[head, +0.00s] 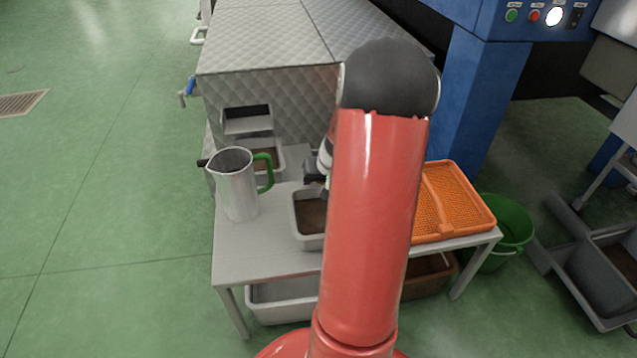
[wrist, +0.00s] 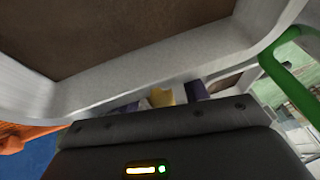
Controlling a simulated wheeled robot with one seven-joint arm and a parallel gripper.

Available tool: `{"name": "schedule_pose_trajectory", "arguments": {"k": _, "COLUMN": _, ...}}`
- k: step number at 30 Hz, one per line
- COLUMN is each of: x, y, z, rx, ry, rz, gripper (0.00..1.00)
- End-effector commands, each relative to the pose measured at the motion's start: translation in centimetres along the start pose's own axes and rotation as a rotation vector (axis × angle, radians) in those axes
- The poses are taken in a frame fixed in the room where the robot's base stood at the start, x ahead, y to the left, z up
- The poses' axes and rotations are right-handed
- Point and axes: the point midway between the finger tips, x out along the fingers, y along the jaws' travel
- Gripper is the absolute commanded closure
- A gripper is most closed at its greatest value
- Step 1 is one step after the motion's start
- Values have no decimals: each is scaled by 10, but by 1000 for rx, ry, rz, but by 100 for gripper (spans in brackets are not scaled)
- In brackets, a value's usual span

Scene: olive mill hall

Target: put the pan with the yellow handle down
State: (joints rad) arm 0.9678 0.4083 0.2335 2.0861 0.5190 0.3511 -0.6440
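A grey rectangular pan (head: 310,240) with brown contents is at the middle of the table, partly hidden by my arm. It looks to be resting on the tabletop. In the wrist view its wall (wrist: 150,75) fills the upper part, and a short yellow handle (wrist: 162,97) shows. My gripper (wrist: 162,100) has its dark fingers on both sides of this handle, with a visible gap at each side. In the head view my gripper (head: 316,180) is mostly hidden behind my red arm, at the pan's far side.
A metal jug (head: 238,190) with a green handle stands left on the grey table (head: 250,260). Another pan (head: 279,163) is behind, under a metal spout (head: 247,122). An orange crate (head: 455,200) sits at the right. A green bucket (head: 510,225) is beyond it.

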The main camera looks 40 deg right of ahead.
Motion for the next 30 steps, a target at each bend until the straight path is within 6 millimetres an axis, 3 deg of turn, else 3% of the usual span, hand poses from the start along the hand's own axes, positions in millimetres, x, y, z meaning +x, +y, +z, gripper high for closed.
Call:
{"name": "schedule_pose_trajectory", "arguments": {"k": 8, "x": -8, "y": 0, "z": -2, "rx": 0, "ry": 2, "rz": 1, "gripper": 56}}
{"name": "schedule_pose_trajectory", "arguments": {"k": 21, "x": -96, "y": -1, "z": -2, "rx": 0, "ry": 4, "rz": 2, "gripper": 56}}
{"name": "schedule_pose_trajectory", "arguments": {"k": 30, "x": -122, "y": 0, "z": -1, "rx": 0, "ry": 0, "rz": 0, "gripper": 56}}
